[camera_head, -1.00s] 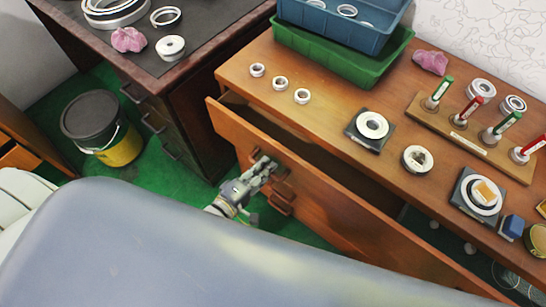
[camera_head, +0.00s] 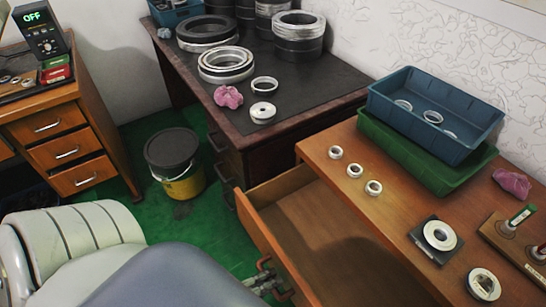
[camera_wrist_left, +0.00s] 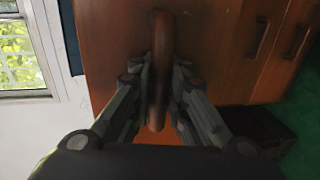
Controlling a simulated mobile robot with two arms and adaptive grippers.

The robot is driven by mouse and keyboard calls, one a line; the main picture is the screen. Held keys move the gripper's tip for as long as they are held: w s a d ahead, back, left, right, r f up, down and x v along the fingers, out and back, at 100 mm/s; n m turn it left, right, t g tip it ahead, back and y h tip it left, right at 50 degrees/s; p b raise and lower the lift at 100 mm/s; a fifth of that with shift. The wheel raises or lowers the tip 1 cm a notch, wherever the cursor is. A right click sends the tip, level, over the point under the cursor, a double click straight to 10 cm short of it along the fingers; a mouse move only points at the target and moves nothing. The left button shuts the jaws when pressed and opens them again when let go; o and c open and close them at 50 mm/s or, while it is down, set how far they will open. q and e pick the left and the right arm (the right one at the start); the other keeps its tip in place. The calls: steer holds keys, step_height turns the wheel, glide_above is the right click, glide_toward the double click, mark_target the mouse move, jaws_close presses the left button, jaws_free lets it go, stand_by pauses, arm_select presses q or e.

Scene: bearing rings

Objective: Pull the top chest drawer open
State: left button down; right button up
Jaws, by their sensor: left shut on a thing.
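The wooden chest (camera_head: 408,208) stands at the right in the head view. Its top drawer (camera_head: 318,235) is pulled well out, and its bare inside shows. My left gripper (camera_head: 266,280) is at the drawer front, low in the picture and partly cut off behind my own body. In the left wrist view the drawer's brown handle (camera_wrist_left: 161,65) runs between the two fingers of my left gripper (camera_wrist_left: 160,100), which are shut on it. The drawer front (camera_wrist_left: 110,40) fills the view behind. My right gripper is not in view.
A blue bin (camera_head: 432,112) sits in a green tray (camera_head: 390,145) on the chest top, near several rings. A black and yellow bucket (camera_head: 180,165) stands on the green floor left of the drawer. A dark desk (camera_head: 330,85) stands behind.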

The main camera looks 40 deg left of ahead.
arm_select(q)
steer(key=c, duration=1.6)
jaws_free()
steer(key=shift+r, duration=0.1)
steer(key=shift+o, duration=0.2)
steer(key=v, duration=1.2)
steer(key=shift+w, duration=0.1)
